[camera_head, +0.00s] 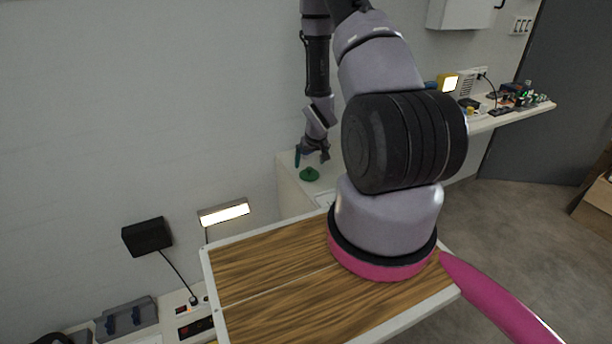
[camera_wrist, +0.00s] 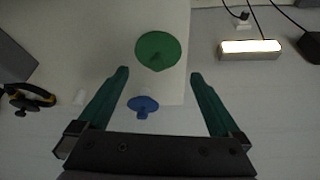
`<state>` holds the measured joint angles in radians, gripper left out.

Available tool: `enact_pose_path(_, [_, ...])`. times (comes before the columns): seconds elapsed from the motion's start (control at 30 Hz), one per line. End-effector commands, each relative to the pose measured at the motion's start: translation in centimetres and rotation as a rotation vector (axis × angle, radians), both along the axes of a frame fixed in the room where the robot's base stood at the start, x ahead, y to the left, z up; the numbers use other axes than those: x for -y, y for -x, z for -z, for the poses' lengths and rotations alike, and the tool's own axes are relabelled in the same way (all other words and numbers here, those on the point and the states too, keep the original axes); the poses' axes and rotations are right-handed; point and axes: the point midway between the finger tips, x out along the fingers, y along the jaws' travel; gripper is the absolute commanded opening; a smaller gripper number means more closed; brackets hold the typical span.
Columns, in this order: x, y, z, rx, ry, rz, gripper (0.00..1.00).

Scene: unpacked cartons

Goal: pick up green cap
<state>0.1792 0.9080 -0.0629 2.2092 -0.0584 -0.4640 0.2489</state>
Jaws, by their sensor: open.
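The green cap (camera_head: 309,175) is a round disc with a small knob, lying on the white surface beyond the wooden board. In the wrist view the green cap (camera_wrist: 158,48) lies just beyond the fingertips, roughly centred between them. My gripper (camera_head: 311,160) is above the cap, pointing down. In the wrist view my gripper (camera_wrist: 159,76) has its two dark green fingers spread wide, with nothing held between them. Contact with the cap does not show.
A small blue piece (camera_wrist: 142,104) shows between the fingers, near the white surface's edge. A lit lamp (camera_head: 224,212) and a black box (camera_head: 147,237) are by the wall. A right-hand shelf (camera_head: 510,115) holds small items.

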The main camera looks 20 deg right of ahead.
Motion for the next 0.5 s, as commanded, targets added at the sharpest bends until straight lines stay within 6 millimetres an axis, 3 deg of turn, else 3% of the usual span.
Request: enact_pose_path(0.5, [0.5, -2.2, 5.3, -0.001, 0.001, 0.000, 1.00])
